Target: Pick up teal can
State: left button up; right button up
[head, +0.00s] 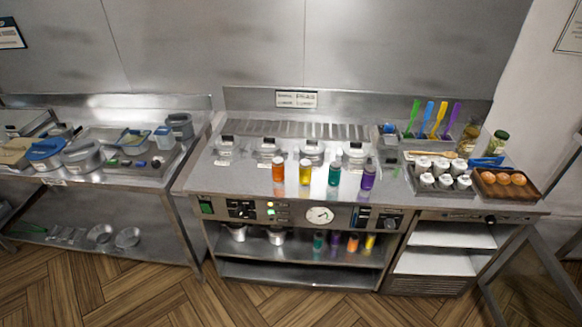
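A teal can (334,173) stands upright near the front edge of the steel frying range (235,180). It is in a row with an orange can (278,170), a yellow can (305,172) and a purple can (368,178). The yellow can is on its left and the purple can on its right, with small gaps between them. Another teal item (319,240) shows on the shelf under the range, beside purple, orange and yellow ones. Neither of my grippers is in view.
A separate steel table (120,180) with pans stands at the left. Wooden floor (90,290) lies in front.

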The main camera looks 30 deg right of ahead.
aim_at(333, 176)
jog(key=u, duration=0.25)
jog(key=i, duration=0.85)
jog(key=z, duration=0.7)
jog(key=i, duration=0.6)
jog(key=z, duration=0.65)
